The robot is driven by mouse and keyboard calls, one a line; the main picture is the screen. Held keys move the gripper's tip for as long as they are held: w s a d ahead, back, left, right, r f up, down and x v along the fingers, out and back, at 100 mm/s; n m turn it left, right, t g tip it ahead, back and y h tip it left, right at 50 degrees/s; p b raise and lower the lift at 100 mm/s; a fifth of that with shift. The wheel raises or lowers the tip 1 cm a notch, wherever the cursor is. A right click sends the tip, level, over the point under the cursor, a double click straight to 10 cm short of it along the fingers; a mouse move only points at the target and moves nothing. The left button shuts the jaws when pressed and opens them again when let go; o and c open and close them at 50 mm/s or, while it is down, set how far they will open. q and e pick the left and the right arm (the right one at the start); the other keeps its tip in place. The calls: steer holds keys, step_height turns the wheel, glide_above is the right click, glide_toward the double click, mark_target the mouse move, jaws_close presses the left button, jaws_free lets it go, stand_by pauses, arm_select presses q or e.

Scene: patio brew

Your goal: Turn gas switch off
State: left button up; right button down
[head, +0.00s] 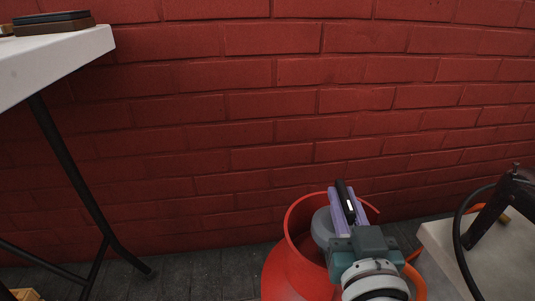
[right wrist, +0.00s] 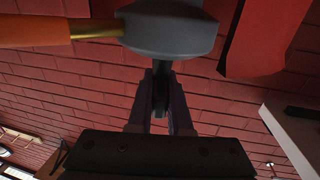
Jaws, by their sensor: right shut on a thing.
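A red gas cylinder (head: 284,277) with a raised collar stands at the bottom centre of the head view, in front of the brick wall. A grey regulator (head: 322,229) sits inside the collar; it also shows at the top of the right wrist view (right wrist: 170,32). My right gripper (head: 347,203) has its purple fingers shut on a dark gas switch (right wrist: 161,88) that sticks out from the regulator. The fingers and wrist hide part of the regulator. An orange hose (right wrist: 35,31) joins the regulator by a brass fitting (right wrist: 98,28). My left gripper is not in view.
A white table (head: 62,50) with dark legs and a dark box (head: 53,23) stands at the left. A pale surface (head: 450,262) with a dark frame and black cable lies at the right. A red brick wall (head: 250,110) closes off the back.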

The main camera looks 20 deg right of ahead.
stand_by(0.4)
steer(key=c, duration=0.8)
jaws_free()
steer(key=shift+c, duration=0.2)
steer(key=shift+s+a+r, duration=0.1)
steer(key=shift+s+a, duration=0.05)
steer(key=shift+s, duration=0.2)
steer(key=p+v, duration=0.2)
steer(key=v, duration=0.6)
steer(key=shift+w+p, duration=0.1)
steer(key=shift+p, duration=0.2)
steer(key=shift+s+a, duration=0.3)
steer(key=shift+s, duration=0.3)
steer(key=shift+w, duration=0.1)
